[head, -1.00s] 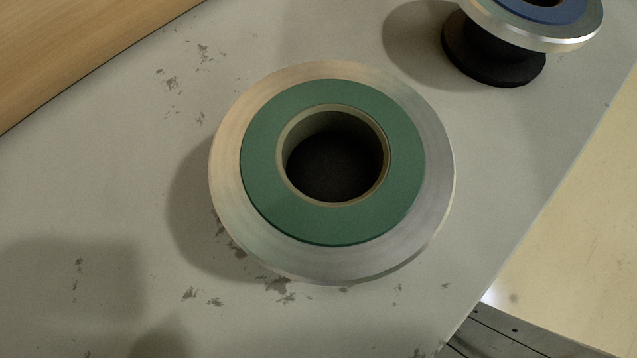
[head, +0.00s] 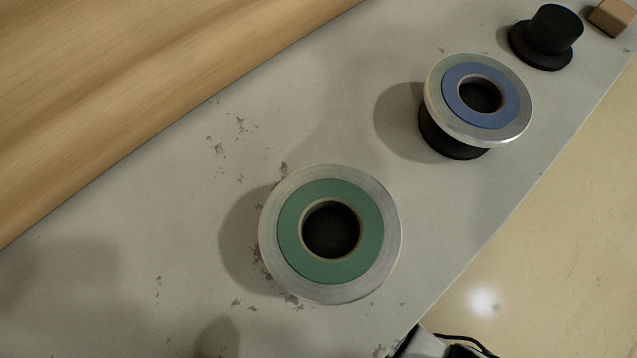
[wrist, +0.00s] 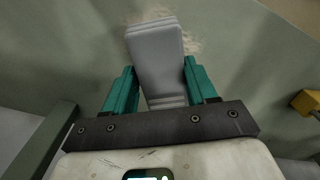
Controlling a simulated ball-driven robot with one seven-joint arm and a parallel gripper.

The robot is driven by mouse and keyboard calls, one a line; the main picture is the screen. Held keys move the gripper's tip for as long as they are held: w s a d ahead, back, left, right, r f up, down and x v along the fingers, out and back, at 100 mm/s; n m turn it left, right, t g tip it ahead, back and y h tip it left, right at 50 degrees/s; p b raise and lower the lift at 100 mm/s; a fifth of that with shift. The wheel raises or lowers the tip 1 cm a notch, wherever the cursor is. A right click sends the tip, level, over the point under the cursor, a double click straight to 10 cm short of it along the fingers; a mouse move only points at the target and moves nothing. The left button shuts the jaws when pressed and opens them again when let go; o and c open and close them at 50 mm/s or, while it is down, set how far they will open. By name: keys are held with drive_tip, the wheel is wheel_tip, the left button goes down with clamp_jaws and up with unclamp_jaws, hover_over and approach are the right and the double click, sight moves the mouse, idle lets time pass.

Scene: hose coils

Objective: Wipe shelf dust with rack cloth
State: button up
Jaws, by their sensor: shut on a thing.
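My gripper (wrist: 160,85) shows in the wrist view, its two teal fingers shut on a grey folded cloth (wrist: 156,55). The cloth sticks out beyond the fingertips, over a grey-green surface (wrist: 75,45). A pale, speckled patch (wrist: 192,36), which looks like dust, lies on that surface right beside the cloth's far end. I cannot tell whether the cloth touches the surface. Neither gripper nor cloth shows clearly in the head view.
In the head view, a green-ringed coil (head: 290,240) and a blue-ringed coil (head: 455,85) stand on a scuffed grey top (head: 110,300). A black holder (head: 553,30) and brown block (head: 612,17) are beyond. A yellow thing (wrist: 305,102) is at the wrist view's right.

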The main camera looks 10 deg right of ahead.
drive_tip(key=shift+d+r+p, duration=0.1)
drive_tip(key=shift+r+p, duration=0.05)
drive_tip(key=shift+p, duration=0.35)
drive_tip(key=shift+f+b, duration=1.85)
drive_tip(key=shift+f, duration=0.9)
drive_tip(key=shift+r+p, duration=0.1)
drive_tip(key=shift+p, duration=0.55)
drive_tip(key=shift+s+a+p, duration=0.45)
drive_tip(key=shift+s+a, duration=1.1)
drive_tip(key=shift+a, duration=0.25)
drive_tip(key=shift+s+a+p, duration=0.4)
drive_tip(key=shift+s+a, duration=1.15)
drive_tip(key=shift+a, duration=0.25)
drive_tip(key=shift+f+b, duration=0.65)
drive_tip(key=shift+f, duration=0.35)
drive_tip(key=shift+w+d+p, duration=0.35)
drive_tip(key=shift+w+d, duration=0.3)
drive_tip(key=shift+d, duration=0.3)
drive_tip(key=shift+w+d+p, duration=0.3)
drive_tip(key=shift+w+d, duration=0.35)
drive_tip(key=shift+d, duration=0.3)
